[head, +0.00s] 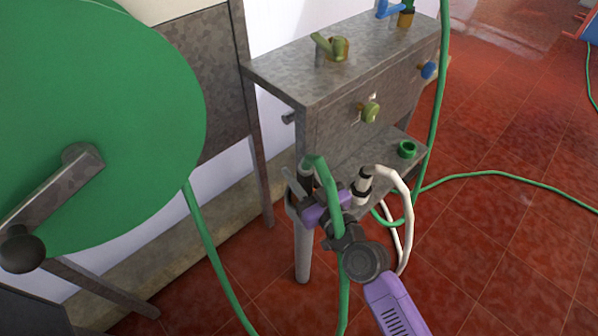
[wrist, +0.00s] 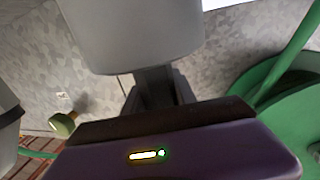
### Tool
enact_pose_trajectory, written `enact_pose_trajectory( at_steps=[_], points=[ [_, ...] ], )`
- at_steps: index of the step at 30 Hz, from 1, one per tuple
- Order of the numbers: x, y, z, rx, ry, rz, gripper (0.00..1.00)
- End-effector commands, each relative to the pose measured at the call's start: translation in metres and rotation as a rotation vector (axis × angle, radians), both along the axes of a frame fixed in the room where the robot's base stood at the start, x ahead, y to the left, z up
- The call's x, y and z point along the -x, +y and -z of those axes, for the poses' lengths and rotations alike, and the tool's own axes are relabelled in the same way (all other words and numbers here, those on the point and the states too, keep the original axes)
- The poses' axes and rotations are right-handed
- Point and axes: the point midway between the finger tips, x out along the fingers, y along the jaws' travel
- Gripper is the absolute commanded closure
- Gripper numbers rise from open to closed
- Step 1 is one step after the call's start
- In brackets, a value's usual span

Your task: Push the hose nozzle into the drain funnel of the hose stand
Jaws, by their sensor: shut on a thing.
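My gripper (head: 312,205) is at the near left end of the hose stand's lower shelf (head: 342,180). It is shut on the hose nozzle (head: 304,181), a grey cylinder with the green hose (head: 327,182) arching from its top. The grey cylinder (wrist: 135,35) also fills the top of the wrist view, just beyond the jaws. The nozzle's lower end is hidden by the gripper. A short green ring-shaped cup (head: 407,149), which looks like the drain funnel, stands on the shelf's far right part. The nozzle is apart from it.
A white hose (head: 403,190) with a grey fitting (head: 362,188) stands just right of my gripper, between it and the cup. The stand's metal box (head: 395,75) has taps above the shelf. A big green reel (head: 100,130) is at left. Green hose hangs past the stand's right edge.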

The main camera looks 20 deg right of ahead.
Motion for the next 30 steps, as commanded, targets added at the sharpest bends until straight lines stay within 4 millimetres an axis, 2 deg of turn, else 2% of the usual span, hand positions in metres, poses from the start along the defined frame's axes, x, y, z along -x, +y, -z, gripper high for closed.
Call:
enact_pose_trajectory(
  at_steps=[10, 30],
  points=[
    [0.0, 0.0, 0.011, 0.0, -0.001, 0.0, 1.0],
    [0.0, 0.0, 0.014, 0.001, -0.001, 0.0, 1.0]
  ],
)
